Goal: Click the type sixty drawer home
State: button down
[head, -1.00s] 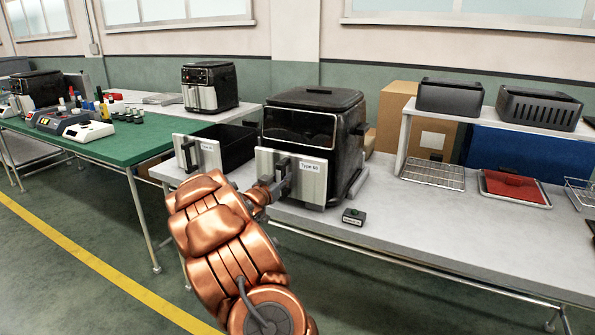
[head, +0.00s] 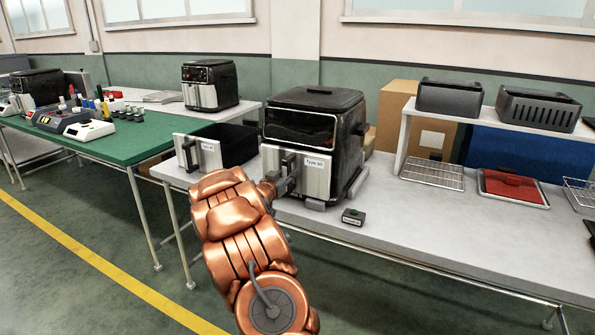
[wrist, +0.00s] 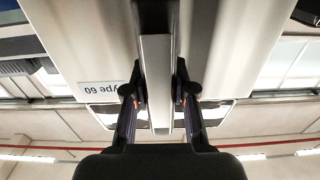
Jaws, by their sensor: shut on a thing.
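The Type 60 drawer (head: 317,178) has a light metal front with a "Type 60" label and a dark upright handle. It sits in the lower front of the black air fryer (head: 320,118), its front close against the body. My gripper (head: 284,186) is at the drawer's handle, at the left of its front. In the wrist view, the fingers of my gripper (wrist: 159,95) stand on both sides of the handle bar (wrist: 156,75), shut on it. The label (wrist: 101,89) appears upside down there. The seam between front and body is too small to judge exactly.
Another drawer (head: 208,153) with a metal front and black basket stands on the bench to the left. A wire rack (head: 432,173) and red tray (head: 513,188) are farther right.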

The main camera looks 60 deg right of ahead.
jog(key=shift+s+d, duration=0.1)
jog(key=shift+d, duration=0.6)
jog(key=c, duration=0.9)
grip_release()
jog(key=shift+a, duration=0.1)
jog(key=shift+o, duration=0.5)
jog(key=shift+o, duration=1.2)
jog(key=shift+a, duration=0.1)
jog(key=shift+a, duration=3.4)
jog(key=shift+a, duration=0.1)
